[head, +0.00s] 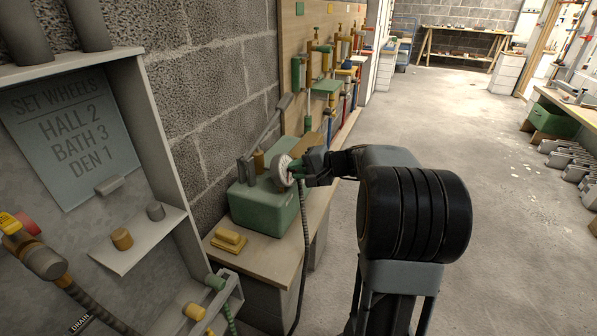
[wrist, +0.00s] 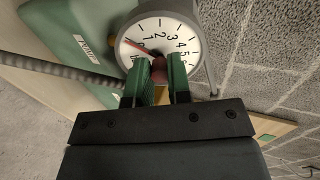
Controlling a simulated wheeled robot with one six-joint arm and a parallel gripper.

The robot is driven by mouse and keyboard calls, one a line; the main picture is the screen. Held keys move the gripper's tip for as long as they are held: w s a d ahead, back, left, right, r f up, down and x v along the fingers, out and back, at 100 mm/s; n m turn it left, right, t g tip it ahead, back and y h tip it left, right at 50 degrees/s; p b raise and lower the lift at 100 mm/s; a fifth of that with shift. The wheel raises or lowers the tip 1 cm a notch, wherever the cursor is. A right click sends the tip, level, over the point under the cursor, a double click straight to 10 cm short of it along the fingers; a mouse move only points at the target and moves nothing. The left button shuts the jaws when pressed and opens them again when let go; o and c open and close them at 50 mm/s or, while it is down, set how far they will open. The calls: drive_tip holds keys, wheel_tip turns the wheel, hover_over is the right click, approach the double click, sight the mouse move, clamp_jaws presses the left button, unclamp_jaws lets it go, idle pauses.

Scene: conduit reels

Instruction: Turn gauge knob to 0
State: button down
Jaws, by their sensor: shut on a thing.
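The gauge (head: 281,172) is a round white dial on the green pump box (head: 262,210). In the wrist view the gauge (wrist: 163,28) fills the top middle, with black numbers and a red needle. The needle points to the picture's left, close to the 1; the exact reading and the 0 are hard to make out. A dull red knob (wrist: 158,71) sits at the dial's middle. My gripper (wrist: 160,76) has its green fingers on both sides of the knob and is shut on it. In the head view my gripper (head: 296,170) is at the dial's face and covers part of it.
The pump box stands on a workbench (head: 265,263) with a yellow block (head: 229,240) in front. A dark hose (head: 306,240) hangs beside it. A grey cabinet with a sign (head: 68,133) stands at the left. The floor (head: 440,110) behind my arm is open.

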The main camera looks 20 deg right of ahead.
drive_tip(key=c, duration=1.1)
unclamp_jaws()
drive_tip(key=shift+o, duration=0.2)
drive_tip(key=p+v, duration=0.4)
drive_tip(key=v, duration=1)
drive_tip(key=shift+w, duration=0.1)
drive_tip(key=s+a+r+n+g+h+p, duration=0.2)
drive_tip(key=s+a+r+g+p, duration=0.1)
drive_tip(key=a+r+p, duration=0.55)
drive_tip(key=s+a+r+n+g+h+p, duration=0.15)
drive_tip(key=s+a+r+g+p, duration=0.3)
drive_tip(key=p, duration=0.65)
drive_tip(key=s+a+r+n+h+p, duration=0.2)
drive_tip(key=a+r+p, duration=0.1)
drive_tip(key=r+p, duration=0.3)
drive_tip(key=s+a+r+n+t+h+p, duration=0.1)
drive_tip(key=s+a+r+n+h+p, duration=0.2)
drive_tip(key=r+p, duration=0.4)
drive_tip(key=shift+r+n+p, duration=0.2)
drive_tip(key=shift+n+p, duration=0.15)
drive_tip(key=shift+p, duration=0.9)
